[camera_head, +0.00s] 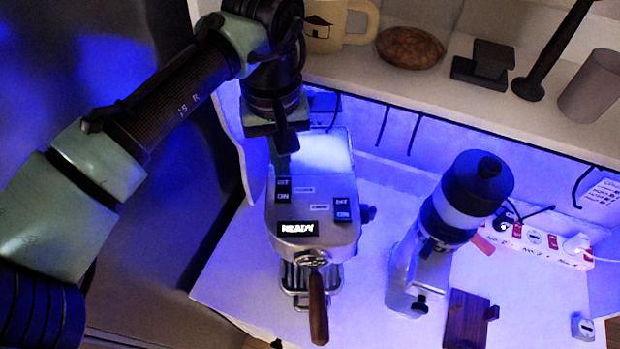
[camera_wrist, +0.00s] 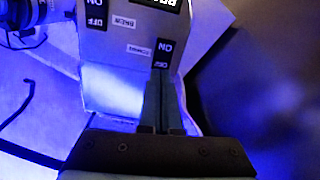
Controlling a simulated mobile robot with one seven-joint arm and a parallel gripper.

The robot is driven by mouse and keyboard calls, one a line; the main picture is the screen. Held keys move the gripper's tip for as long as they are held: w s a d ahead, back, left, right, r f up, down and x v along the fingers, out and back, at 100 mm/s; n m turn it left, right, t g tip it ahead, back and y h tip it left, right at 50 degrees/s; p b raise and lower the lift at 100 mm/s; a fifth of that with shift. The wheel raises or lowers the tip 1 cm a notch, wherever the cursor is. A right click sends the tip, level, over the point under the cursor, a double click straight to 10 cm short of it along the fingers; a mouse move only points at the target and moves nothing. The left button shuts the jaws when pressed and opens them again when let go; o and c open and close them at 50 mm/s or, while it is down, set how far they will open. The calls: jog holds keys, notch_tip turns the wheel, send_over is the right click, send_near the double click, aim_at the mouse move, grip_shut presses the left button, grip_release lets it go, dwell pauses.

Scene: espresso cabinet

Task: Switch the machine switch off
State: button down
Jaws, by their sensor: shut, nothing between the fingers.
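The espresso machine (camera_head: 312,240) stands on the white counter, its display (camera_head: 297,228) reading READY. The left switch (camera_head: 283,190) on its top panel has ON and OFF marks. This switch also shows in the wrist view (camera_wrist: 162,53), beside a small label (camera_wrist: 139,50) I cannot read surely. A second switch (camera_head: 342,210) sits to the right; in the wrist view it (camera_wrist: 95,14) is beside a BREW label. My gripper (camera_head: 285,150) is shut and empty. Its fingertips, also in the wrist view (camera_wrist: 162,75), are by the left switch's OFF end. I cannot tell if they touch it.
A grinder (camera_head: 450,215) stands right of the machine. The portafilter handle (camera_head: 318,308) sticks out at the front. A shelf above holds a mug (camera_head: 325,25), a tamper-like black tool (camera_head: 550,55) and a cup (camera_head: 592,85). A power strip (camera_head: 540,240) lies at the right.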

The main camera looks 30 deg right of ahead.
jog(key=shift+f+b, duration=0.45)
jog(key=shift+f, duration=0.55)
dwell(0.4)
notch_tip(320, 180, up, 7)
jog(key=p, duration=0.7)
jog(key=shift+r, duration=0.1)
dwell(0.6)
